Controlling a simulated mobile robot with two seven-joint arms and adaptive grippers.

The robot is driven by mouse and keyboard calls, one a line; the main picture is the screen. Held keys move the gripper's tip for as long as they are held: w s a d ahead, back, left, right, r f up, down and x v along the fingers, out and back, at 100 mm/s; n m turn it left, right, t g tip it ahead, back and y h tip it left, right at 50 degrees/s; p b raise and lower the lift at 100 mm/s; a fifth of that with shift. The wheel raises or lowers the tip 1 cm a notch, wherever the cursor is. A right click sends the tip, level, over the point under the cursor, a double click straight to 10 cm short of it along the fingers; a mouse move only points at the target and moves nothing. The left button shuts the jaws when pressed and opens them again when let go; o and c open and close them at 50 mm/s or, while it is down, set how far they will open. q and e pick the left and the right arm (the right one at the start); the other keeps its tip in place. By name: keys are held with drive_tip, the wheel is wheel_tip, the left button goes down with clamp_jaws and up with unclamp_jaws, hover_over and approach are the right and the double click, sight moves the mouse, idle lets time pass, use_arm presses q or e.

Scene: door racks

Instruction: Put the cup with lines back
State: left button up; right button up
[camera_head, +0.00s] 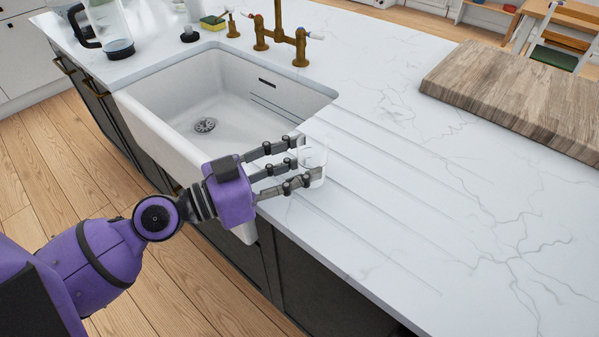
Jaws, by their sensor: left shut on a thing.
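A clear cup (314,157) is at the right front edge of the sink, by the grooved drainer part of the white counter. My left gripper (306,165) is shut on it, with dark fingers on its near side and around it. The cup looks upright. Lines on it are too small to make out, and I cannot tell whether its base touches the counter. My right gripper is not in view.
The white sink (215,100) lies left of the cup, with brass taps (278,35) behind it. A glass jug (107,28) and a sponge (212,21) stand at the back left. A wooden board (520,95) lies right. The counter (420,200) between is clear.

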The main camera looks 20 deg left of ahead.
use_arm(q)
drive_tip(key=shift+f, duration=0.55)
drive_tip(key=shift+f+b, duration=0.2)
drive_tip(key=shift+b, duration=0.15)
drive_tip(key=o, duration=1.2)
drive_tip(key=shift+r, duration=0.1)
drive_tip(key=shift+r, duration=0.1)
